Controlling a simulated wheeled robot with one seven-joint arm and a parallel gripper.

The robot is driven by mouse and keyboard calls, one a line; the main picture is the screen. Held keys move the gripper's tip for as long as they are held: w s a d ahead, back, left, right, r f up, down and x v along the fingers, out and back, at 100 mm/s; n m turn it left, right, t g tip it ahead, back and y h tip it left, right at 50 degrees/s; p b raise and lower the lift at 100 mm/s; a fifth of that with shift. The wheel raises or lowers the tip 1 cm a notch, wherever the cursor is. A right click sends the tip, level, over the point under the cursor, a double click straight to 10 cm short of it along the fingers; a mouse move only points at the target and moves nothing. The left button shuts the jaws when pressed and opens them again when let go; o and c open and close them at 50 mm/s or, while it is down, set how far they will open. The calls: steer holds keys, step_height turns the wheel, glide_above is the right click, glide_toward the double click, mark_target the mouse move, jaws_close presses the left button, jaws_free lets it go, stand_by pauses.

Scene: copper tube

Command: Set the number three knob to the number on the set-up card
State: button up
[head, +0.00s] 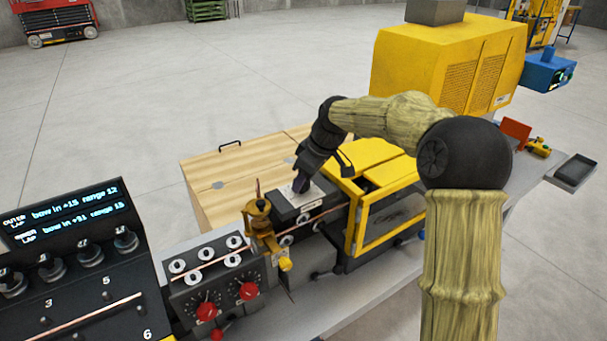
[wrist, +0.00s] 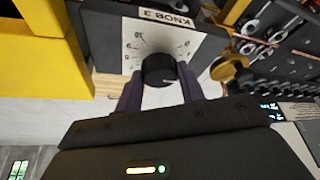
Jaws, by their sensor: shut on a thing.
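The black number three knob (wrist: 159,70) sits on a white dial plate with small numbers and a "KNOB 3" label (wrist: 152,18), on a dark box (head: 287,213). My gripper (wrist: 161,82) is shut on the knob, with one purple finger on each side. In the head view my gripper (head: 301,186) reaches down onto the dial and hides the knob. The dial numbers are small and tilted, and I cannot tell the exact setting. A pale sheet with printed lines (wrist: 300,112) shows at the right of the wrist view; its text is not readable.
A yellow guard with a window (head: 392,215) stands just right of the dial box. A brass fitting (head: 260,222) and a panel with red knobs (head: 207,311) are at its left. A display console (head: 66,215) is at far left. A wooden top (head: 215,165) lies behind.

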steer(key=shift+w+n+g+y+p, duration=0.15)
steer(key=shift+n+g+p, duration=0.3)
steer(key=shift+n, duration=0.55)
steer(key=shift+n+g+y+p, duration=0.25)
steer(key=shift+n+p, duration=0.3)
steer(key=shift+n, duration=0.45)
steer(key=o, duration=1)
steer(key=shift+c, duration=0.2)
steer(key=w+b+v, duration=0.1)
steer(key=b+v, duration=0.1)
steer(key=v, duration=1.5)
steer(key=shift+s+r+b, duration=0.25)
steer(key=shift+s+b, duration=0.05)
steer(key=shift+s, duration=0.05)
